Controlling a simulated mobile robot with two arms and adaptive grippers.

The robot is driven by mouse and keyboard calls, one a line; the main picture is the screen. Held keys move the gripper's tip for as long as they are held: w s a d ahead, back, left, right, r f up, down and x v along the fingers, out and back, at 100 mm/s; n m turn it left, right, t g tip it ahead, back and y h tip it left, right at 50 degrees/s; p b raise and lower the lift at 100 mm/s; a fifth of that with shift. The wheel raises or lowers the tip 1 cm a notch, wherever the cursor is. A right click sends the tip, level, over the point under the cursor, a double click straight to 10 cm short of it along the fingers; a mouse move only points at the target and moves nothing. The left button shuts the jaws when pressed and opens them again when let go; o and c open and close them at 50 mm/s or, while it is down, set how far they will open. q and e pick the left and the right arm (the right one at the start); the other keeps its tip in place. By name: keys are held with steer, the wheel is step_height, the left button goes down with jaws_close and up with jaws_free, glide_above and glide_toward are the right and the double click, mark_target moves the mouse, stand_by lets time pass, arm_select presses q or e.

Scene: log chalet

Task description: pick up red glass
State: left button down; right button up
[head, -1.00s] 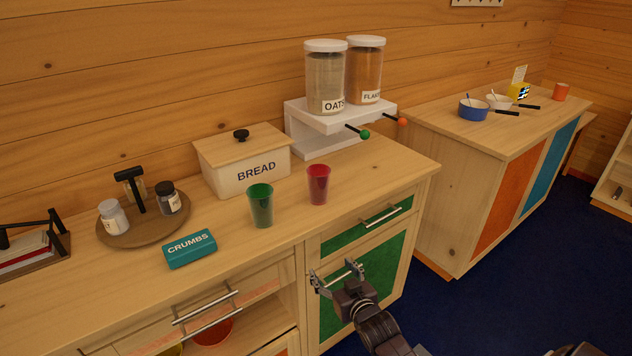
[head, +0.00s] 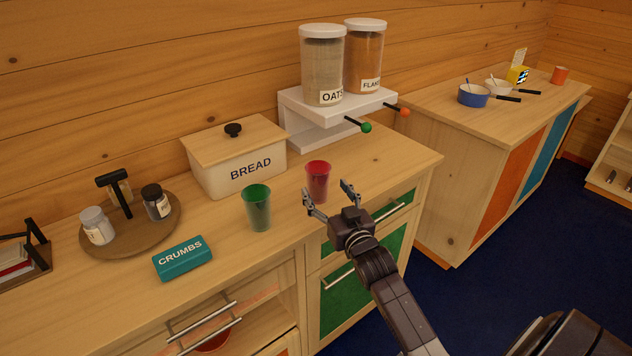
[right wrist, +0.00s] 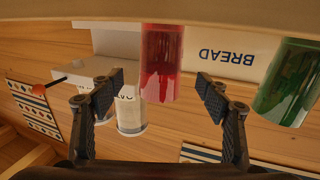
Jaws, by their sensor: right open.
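The red glass (head: 318,181) stands upright on the wooden counter, just right of the green glass (head: 257,207). My right gripper (head: 326,191) is open and empty at the counter's front edge, close in front of the red glass. Its fingers point at the glass, one toward each side. In the right wrist view, which is upside down, the red glass (right wrist: 161,64) shows between and beyond the two open fingers (right wrist: 160,92). The green glass (right wrist: 288,82) is off to the right there. My left gripper is not in view.
A bread box (head: 236,168) and a white dispenser stand (head: 309,124) with two jars are behind the glasses. A teal crumbs box (head: 183,258) and a round tray (head: 101,247) with jars lie left. A second counter (head: 421,109) stands right.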

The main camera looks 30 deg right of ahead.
mark_target(323, 187)
steer(key=shift+x, duration=1.1)
steer(key=x, duration=0.3)
steer(key=shift+f+p, duration=0.1)
steer(key=shift+p, duration=0.25)
steer(key=shift+w, duration=0.25)
steer(key=c, duration=1.4)
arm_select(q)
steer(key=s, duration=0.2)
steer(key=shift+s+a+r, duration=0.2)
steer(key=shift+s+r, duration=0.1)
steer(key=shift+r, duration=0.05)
arm_select(e)
steer(key=shift+w, duration=0.1)
steer(key=shift+c, duration=0.7)
